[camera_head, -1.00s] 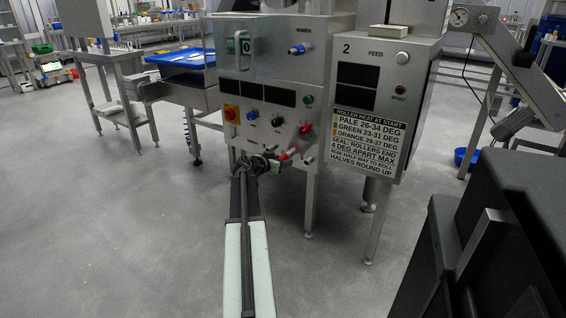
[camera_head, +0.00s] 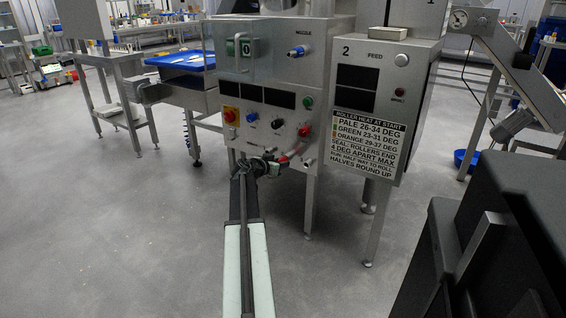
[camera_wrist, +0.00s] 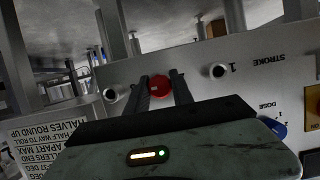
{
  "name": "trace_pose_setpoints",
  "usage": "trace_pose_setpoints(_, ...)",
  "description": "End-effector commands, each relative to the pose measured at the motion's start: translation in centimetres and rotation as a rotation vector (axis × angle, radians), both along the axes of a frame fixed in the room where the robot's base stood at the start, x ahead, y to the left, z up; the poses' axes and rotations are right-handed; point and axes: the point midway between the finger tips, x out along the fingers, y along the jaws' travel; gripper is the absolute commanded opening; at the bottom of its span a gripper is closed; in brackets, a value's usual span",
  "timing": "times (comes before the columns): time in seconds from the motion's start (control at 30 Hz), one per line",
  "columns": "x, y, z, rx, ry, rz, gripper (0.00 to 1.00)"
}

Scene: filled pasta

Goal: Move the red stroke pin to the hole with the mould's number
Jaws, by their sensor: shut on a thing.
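The red stroke pin (camera_wrist: 159,88) shows as a red round end between the two fingers of my gripper (camera_wrist: 161,84) in the wrist view. My gripper is shut on it, close to the steel machine front. A dark hole with a pale rim (camera_wrist: 218,71) sits to the right, beside a "1" and the word STROKE, which appear upside down. Another pale-rimmed hole (camera_wrist: 110,95) is to the left, its number not readable. In the head view my gripper (camera_head: 270,164) is at the lower edge of the machine panel. I cannot tell whether the pin sits in a hole.
A feed box (camera_head: 388,90) marked 2 stands to the right. A blue tray (camera_head: 180,60) is at the left. The floor in front is clear.

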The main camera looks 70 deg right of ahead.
Motion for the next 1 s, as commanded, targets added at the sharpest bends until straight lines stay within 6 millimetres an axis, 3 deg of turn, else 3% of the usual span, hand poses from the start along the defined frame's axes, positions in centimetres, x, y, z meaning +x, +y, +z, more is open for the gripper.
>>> trace_pose_setpoints(1.0, 0.32, 1.01, 0.01, 0.0, 0.0, 0.001, 0.0)
